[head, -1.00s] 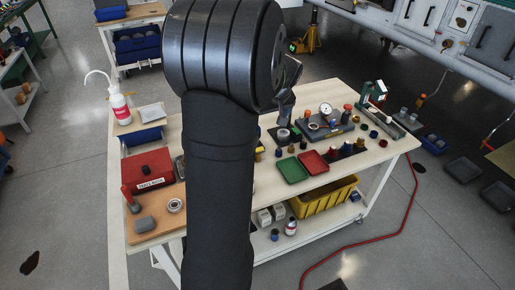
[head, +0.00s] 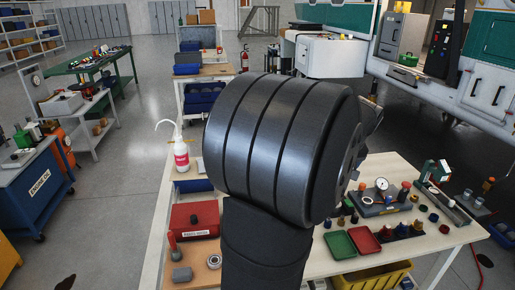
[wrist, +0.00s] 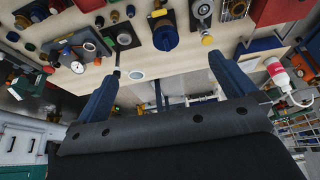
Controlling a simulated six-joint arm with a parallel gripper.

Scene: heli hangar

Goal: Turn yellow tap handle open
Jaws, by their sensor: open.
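My gripper (wrist: 163,70) shows in the wrist view with its two blue fingers spread wide and nothing between them. The wrist view looks onto the bench upside down. I cannot tell which of these is the yellow tap handle. In the head view my arm hides the gripper and the middle of the bench.
The wooden bench (head: 455,235) carries a gauge fixture (head: 382,186), green tray (head: 340,244), red tray (head: 364,240) and several small coloured fittings. At left are a red box (head: 195,219) and white bottle (head: 181,155). A yellow bin (head: 375,277) sits below.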

